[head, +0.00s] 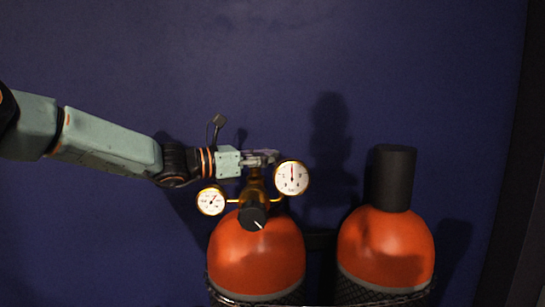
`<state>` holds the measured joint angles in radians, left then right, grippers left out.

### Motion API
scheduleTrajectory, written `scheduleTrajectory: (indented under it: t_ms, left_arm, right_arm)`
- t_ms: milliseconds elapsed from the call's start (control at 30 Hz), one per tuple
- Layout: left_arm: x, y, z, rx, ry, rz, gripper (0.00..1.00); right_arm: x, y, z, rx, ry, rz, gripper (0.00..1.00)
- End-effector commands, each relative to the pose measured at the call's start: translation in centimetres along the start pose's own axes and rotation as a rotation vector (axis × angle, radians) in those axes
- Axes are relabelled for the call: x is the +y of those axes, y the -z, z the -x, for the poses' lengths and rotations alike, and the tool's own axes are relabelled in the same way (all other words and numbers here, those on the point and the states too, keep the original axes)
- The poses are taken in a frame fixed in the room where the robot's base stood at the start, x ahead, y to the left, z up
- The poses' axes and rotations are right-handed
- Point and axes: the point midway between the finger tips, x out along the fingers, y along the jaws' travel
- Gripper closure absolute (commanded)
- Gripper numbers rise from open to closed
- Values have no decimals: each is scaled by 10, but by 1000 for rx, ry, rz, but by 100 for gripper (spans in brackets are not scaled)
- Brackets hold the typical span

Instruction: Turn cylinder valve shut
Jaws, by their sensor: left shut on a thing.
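The left orange cylinder (255,256) stands upright with a brass valve and regulator (254,190) on top. A round gauge (292,177) sits to the right of the brass body and a smaller gauge (212,200) to its left. A black knob (252,218) with a white mark faces me. My left gripper (262,158) reaches in from the left and is shut at the top of the brass valve. The valve's handle is mostly hidden by the fingers. My right gripper is not in view.
A second orange cylinder (386,248) with a black cap (393,177) stands to the right, apart from the first. Dark mesh holders (365,293) surround the cylinder bases. A plain dark blue wall (420,80) is behind, and the space above is clear.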

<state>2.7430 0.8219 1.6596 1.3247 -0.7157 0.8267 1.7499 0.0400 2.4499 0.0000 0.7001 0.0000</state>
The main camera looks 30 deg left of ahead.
Motion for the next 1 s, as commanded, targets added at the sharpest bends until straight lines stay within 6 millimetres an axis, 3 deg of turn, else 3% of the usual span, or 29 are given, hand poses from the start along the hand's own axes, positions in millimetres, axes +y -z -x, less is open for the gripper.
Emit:
scheduleTrajectory:
  t_ms: [567,1000]
  left_arm:
    - [-4,4,0,10,79,3,97]
    - [-17,6,3,13,439,2,97]
  right_arm:
    - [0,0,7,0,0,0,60]
    - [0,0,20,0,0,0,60]
